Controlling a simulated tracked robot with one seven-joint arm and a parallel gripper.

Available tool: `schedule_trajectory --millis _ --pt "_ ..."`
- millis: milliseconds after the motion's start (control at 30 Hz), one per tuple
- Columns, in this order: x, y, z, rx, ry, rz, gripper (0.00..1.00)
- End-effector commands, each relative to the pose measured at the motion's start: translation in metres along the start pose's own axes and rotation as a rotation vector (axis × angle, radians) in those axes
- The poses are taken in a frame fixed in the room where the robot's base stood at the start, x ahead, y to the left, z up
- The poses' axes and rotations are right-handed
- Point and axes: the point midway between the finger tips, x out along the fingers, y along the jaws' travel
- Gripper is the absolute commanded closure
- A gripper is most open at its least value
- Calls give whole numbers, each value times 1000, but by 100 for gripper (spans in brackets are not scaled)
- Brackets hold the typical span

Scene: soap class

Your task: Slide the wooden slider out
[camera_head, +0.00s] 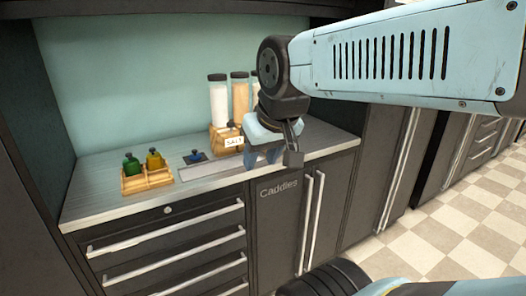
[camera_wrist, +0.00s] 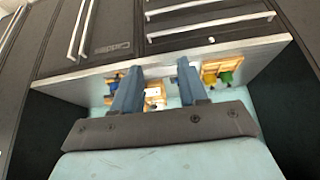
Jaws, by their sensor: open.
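A wooden dispenser stand (camera_head: 217,140) with a white "SALT" label stands on the counter, holding tall clear tubes with dark caps. My gripper (camera_head: 261,163) is in front and to the right of it, fingers pointing down, partly covering its right side. In the wrist view my gripper (camera_wrist: 158,67) has its two blue fingers spread with nothing held. The wooden stand and its white label (camera_wrist: 155,99) show between the fingers, farther off. I cannot clearly pick out the slider from the rest of the wood.
A wooden caddy (camera_head: 147,181) with green and yellow bottles sits at the counter's left. A small blue-topped item (camera_head: 195,156) stands between caddy and stand. A pale strip (camera_head: 208,168) lies along the counter's front. Drawers and cabinets with long handles are below; the teal wall is behind.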

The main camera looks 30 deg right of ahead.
Motion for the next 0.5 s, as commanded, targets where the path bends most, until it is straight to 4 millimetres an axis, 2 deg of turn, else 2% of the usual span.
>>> schedule_trajectory --millis 167,267,333,500 --pt "0 0 0 0 0 0 57" --pt "0 0 0 1 -1 0 51" --pt "1 0 -2 14 -10 -2 50" --pt "15 5 -10 113 -87 -18 50"
